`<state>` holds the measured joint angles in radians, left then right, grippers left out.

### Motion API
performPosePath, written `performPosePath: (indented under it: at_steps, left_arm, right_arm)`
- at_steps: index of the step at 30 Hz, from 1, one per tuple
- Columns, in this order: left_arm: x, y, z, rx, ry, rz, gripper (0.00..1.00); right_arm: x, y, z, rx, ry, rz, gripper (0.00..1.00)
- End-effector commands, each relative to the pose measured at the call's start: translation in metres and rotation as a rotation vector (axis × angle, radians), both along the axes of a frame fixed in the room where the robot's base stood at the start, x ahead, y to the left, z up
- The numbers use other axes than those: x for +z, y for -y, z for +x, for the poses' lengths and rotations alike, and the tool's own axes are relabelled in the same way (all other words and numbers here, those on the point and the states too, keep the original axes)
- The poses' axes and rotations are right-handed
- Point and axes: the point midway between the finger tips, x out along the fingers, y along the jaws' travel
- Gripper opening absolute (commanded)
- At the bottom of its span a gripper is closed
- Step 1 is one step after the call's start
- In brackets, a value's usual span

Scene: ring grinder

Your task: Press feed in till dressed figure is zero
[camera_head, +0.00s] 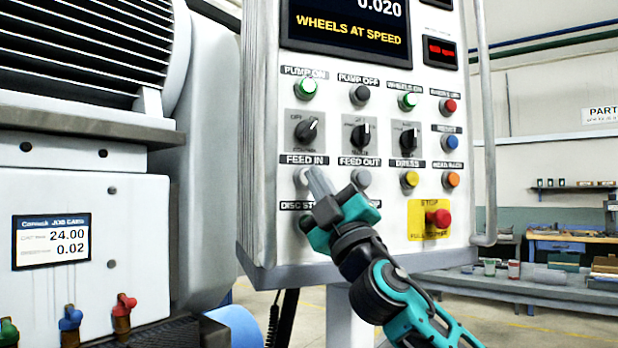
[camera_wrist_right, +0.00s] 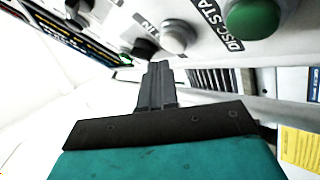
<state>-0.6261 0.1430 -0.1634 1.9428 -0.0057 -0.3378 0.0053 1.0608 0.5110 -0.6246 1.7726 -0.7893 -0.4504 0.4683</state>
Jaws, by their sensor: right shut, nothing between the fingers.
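The FEED IN button (camera_head: 299,178) is a pale grey round button on the white control panel, partly covered by my fingers. In the wrist view the grey button (camera_wrist_right: 177,38) lies just beyond the fingertips. My right gripper (camera_head: 316,172) is shut and empty, its fingertips at the right side of FEED IN; I cannot tell whether they touch it. Its closed fingers also show in the wrist view (camera_wrist_right: 157,75). The panel screen (camera_head: 345,24) reads 0.020 and WHEELS AT SPEED; its top is cut off. A job card (camera_head: 51,241) reads 24.00 and 0.02. My left gripper is out of view.
FEED OUT (camera_head: 361,178) is right of my fingers. Black selector knobs (camera_head: 307,129) sit above. The green disc start button (camera_wrist_right: 252,17) is close by, mostly hidden in the head view. A red stop button (camera_head: 438,218) and a rail (camera_head: 486,130) are at right.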

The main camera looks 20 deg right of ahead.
Motion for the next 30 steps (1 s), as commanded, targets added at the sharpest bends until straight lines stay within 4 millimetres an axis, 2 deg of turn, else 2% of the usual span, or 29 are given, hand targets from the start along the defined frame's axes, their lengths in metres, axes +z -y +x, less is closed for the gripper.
performPosePath:
  at_steps: [11,30]
  left_arm:
    - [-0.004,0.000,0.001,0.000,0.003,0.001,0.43]
    - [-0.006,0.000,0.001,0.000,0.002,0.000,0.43]
  right_arm:
    - [0.000,-0.001,0.008,0.000,0.001,0.001,0.00]
    - [0.000,-0.001,0.012,0.000,0.001,0.000,0.00]
